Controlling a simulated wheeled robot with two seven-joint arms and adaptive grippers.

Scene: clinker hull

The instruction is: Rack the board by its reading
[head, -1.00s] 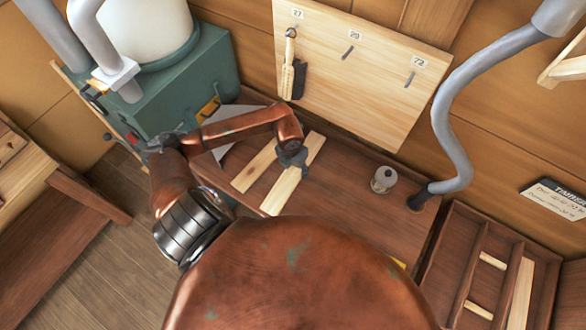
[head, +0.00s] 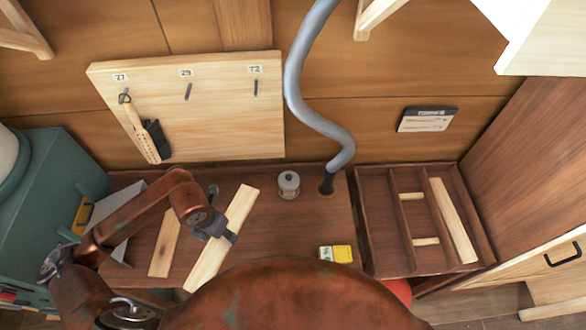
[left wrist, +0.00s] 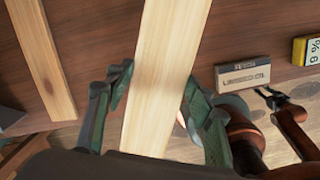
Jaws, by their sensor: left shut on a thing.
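My left gripper (head: 222,230) is shut across a long pale board (head: 238,207). In the left wrist view the board (left wrist: 168,75) passes between the two fingers (left wrist: 158,98). It looks raised a little off the dark bench, though the gap is hard to judge. A second pale board (head: 165,243) lies on the bench to its left. A yellow block-shaped meter (head: 341,253) lies near the bench's front edge. The left wrist view shows its face (left wrist: 306,50) with what looks like "9 %". What seems to be my right gripper (left wrist: 270,97) is small at lower right there.
A divided tray (head: 375,235) at right holds a long pale strip (head: 453,220) and two short pale pieces. A grey hose (head: 298,85) drops to the bench beside a small canister (head: 289,183).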

